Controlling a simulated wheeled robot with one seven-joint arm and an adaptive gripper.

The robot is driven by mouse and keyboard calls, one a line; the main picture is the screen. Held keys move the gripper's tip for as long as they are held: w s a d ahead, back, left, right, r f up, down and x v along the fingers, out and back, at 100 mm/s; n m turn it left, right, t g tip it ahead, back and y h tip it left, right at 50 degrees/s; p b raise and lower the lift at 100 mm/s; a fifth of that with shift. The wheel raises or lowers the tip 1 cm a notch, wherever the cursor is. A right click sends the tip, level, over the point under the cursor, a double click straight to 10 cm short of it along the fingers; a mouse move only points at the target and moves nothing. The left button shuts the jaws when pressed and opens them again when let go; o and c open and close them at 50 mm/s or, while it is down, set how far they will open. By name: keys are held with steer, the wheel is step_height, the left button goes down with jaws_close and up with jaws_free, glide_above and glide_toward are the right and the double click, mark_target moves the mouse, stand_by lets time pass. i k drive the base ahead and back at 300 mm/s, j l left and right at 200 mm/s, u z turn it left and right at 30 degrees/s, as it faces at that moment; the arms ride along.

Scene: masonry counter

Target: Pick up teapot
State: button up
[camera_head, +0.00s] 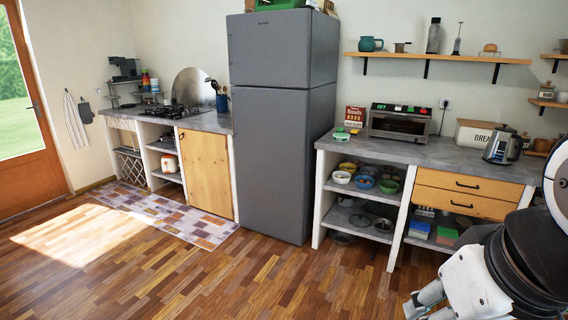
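A teal teapot (370,44) stands upright on the wooden wall shelf (440,57), near its left end and right of the fridge. My gripper (418,304) shows at the bottom right edge, low over the floor and far from the teapot. It is partly cut off by the frame, and I cannot tell if its fingers are apart. I see nothing held in it. A metal and black kettle (502,146) stands on the right counter.
The grey counter (395,150) below the shelf bears a toaster oven (399,122), a red box (355,115) and a bread box (482,134). A tall grey fridge (268,150) stands to the left. A small rack (402,47) and bottle (433,37) share the shelf. The wooden floor (270,280) is clear.

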mark_target(367, 44)
steer(key=i+z, duration=0.15)
steer(key=i, duration=1.85)
